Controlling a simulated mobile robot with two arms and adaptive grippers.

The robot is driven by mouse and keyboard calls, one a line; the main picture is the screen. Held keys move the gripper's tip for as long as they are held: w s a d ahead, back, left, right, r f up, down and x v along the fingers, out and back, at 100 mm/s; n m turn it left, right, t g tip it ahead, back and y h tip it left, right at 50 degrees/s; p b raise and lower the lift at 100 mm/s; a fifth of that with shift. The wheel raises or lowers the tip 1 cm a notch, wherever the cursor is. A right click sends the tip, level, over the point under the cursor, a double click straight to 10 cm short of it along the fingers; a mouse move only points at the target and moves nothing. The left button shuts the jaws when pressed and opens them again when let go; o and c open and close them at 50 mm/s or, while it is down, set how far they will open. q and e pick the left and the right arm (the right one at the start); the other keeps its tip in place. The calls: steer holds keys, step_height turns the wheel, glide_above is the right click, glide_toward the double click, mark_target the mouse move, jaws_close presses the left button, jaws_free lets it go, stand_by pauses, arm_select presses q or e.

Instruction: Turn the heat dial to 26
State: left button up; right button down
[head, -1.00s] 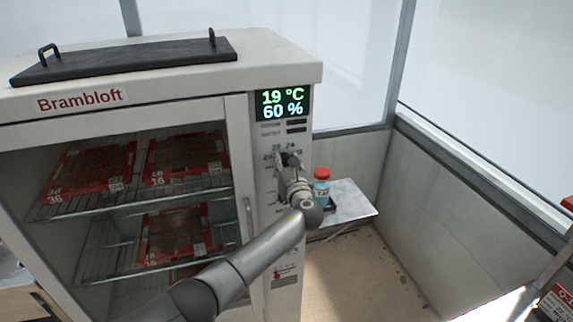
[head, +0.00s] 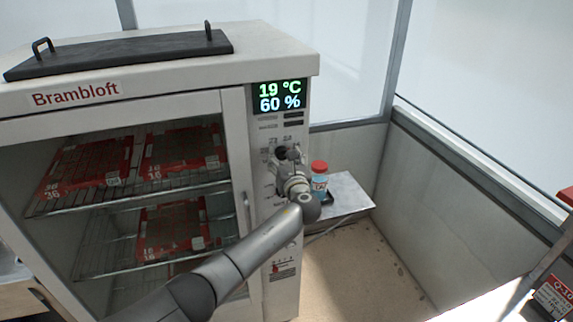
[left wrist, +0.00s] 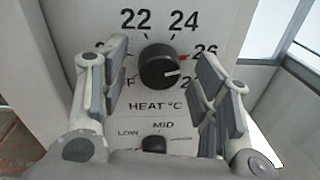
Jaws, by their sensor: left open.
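The black heat dial (left wrist: 159,67) sits on the white cabinet front in the left wrist view, above the words HEAT °C. Numbers 22, 24 and 26 show around it; labels farther round are partly hidden by my fingers. A red mark lies at the dial's right edge, towards 26; I cannot tell whether it belongs to the dial or the scale. My left gripper (left wrist: 164,62) is open, its fingers on either side of the dial with gaps. In the head view the left gripper (head: 289,160) is at the control panel. The display (head: 280,97) reads 19 °C and 60 %. The right gripper is not seen.
A smaller knob (left wrist: 154,144) marked LOW and MID sits below the dial. The cabinet's glass door has a handle (head: 247,212) left of the panel. A red-capped bottle (head: 319,178) stands on a small side shelf (head: 348,195) to the right.

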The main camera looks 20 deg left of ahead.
arm_select(q)
steer(key=v, duration=1.1)
steer(key=shift+s+d, duration=0.2)
steer(key=shift+s, duration=0.15)
steer(key=shift+f, duration=0.15)
